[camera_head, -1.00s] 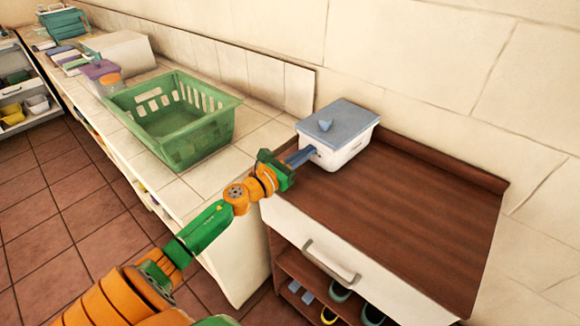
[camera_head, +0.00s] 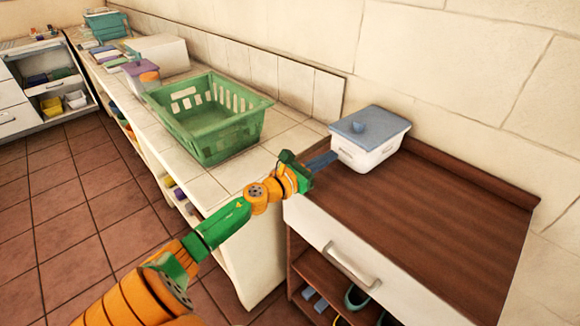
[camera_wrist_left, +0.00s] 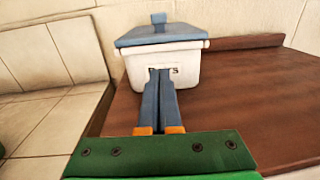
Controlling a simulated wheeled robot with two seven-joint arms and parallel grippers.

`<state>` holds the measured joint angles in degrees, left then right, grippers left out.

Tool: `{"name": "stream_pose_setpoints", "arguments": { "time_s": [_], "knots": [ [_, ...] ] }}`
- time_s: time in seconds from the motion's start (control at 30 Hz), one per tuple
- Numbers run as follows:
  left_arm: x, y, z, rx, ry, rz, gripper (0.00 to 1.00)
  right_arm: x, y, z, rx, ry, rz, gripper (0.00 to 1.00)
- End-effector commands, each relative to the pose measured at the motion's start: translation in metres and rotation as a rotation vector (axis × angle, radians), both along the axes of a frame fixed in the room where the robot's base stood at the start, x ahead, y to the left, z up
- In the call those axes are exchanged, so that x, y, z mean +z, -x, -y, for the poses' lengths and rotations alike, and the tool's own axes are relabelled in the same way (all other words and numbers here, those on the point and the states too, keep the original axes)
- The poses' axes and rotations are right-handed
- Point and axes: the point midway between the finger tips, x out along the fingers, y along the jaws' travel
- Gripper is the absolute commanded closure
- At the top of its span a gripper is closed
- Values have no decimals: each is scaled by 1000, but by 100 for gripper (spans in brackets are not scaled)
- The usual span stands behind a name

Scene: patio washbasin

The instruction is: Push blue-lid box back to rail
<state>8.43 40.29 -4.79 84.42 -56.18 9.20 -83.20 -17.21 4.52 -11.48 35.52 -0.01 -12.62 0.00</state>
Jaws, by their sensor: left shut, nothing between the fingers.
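The white box (camera_head: 362,156) with a blue lid and knob stands upright at the back left of the brown wooden top (camera_head: 430,205). Its white front also shows in the left wrist view (camera_wrist_left: 140,70), with dark lettering partly hidden by my fingers. The raised wooden rail (camera_head: 470,174) runs along the wall behind the top; the box hides part of it. My left gripper (camera_head: 333,158) is shut and empty, its blue fingers pointing at the box's near side. In the wrist view the fingertips (camera_wrist_left: 161,72) overlap the front; I cannot tell whether they touch. My right gripper is not seen.
A green basket (camera_head: 210,120) stands on the tiled counter (camera_head: 285,140) to the left. A drawer front with a handle (camera_head: 352,268) and open shelves are below the wooden top. The top is clear right of the box.

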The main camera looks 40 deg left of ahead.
Motion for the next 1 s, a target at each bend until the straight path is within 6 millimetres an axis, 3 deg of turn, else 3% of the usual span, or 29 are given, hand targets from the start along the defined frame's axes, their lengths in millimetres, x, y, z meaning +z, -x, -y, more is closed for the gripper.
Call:
{"name": "stream_pose_setpoints", "arguments": {
  "time_s": [0.27,0.7,1.0],
  "knots": [
    [-2,22,-5,-2,0,-3,100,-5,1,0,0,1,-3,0],
    [-3,88,-15,-1,3,-2,100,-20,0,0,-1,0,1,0],
    [0,99,-18,17,49,0,100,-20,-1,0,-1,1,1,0]
  ]
}}
